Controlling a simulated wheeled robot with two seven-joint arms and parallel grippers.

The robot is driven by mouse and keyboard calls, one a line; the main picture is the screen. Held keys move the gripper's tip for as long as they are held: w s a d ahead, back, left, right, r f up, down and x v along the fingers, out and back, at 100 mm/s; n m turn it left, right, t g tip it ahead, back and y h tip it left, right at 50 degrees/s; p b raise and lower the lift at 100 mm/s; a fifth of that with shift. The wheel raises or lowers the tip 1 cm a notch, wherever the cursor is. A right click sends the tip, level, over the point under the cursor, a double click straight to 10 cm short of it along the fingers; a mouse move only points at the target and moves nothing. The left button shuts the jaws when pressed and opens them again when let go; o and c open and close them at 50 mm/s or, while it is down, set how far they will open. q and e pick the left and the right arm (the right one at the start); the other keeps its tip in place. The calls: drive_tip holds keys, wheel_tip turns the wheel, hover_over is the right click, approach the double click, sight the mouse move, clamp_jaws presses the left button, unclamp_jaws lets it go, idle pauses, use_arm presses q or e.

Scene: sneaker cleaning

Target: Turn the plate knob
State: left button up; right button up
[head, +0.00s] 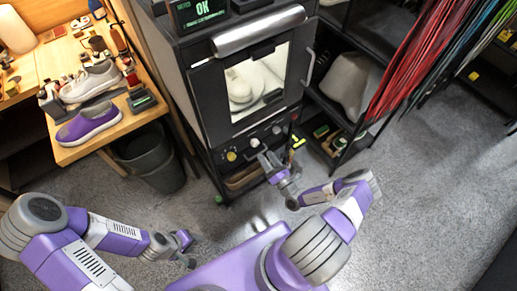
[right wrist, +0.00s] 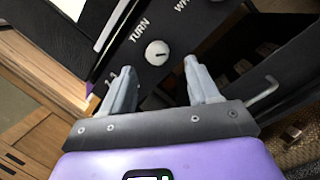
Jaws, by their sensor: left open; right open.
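A small round pale knob (right wrist: 157,52) with a dark pointer mark sits on a black panel beside the word TURN in the right wrist view. My right gripper (right wrist: 158,68) is open, with one finger on each side of the knob in that view; I cannot tell whether they touch it. In the head view my right gripper (head: 268,160) is at the front of the black cabinet, just below its row of knobs. My left gripper (head: 186,245) is open and empty, low over the floor at left.
The cabinet has a glass door (head: 253,85) with pale shoes behind it and a yellow knob (head: 232,156) on its panel. A grey bin (head: 150,158) stands to its left, by a wooden bench with sneakers. An open shelf (head: 335,130) stands to the right.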

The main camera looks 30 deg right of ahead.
sight(257, 145)
drive_tip(key=w+n, duration=0.2)
drive_tip(key=n, duration=0.1)
drive_tip(key=w+r+n+t, duration=0.1)
drive_tip(key=w+n, duration=0.1)
drive_tip(key=n, duration=0.1)
drive_tip(key=w+a+n+y+b, duration=0.1)
drive_tip(key=w+n, duration=0.1)
drive_tip(key=n, duration=0.1)
drive_tip(key=shift+w+r+t, duration=0.15)
drive_tip(key=shift+r+t, duration=0.05)
drive_tip(key=shift+t, duration=0.1)
drive_tip(key=c, duration=1)
drive_tip(key=shift+m+h, duration=0.4)
drive_tip(key=shift+m, duration=0.4)
drive_tip(key=shift+c, duration=0.2)
drive_tip(key=o, duration=1)
drive_tip(key=shift+o, duration=0.2)
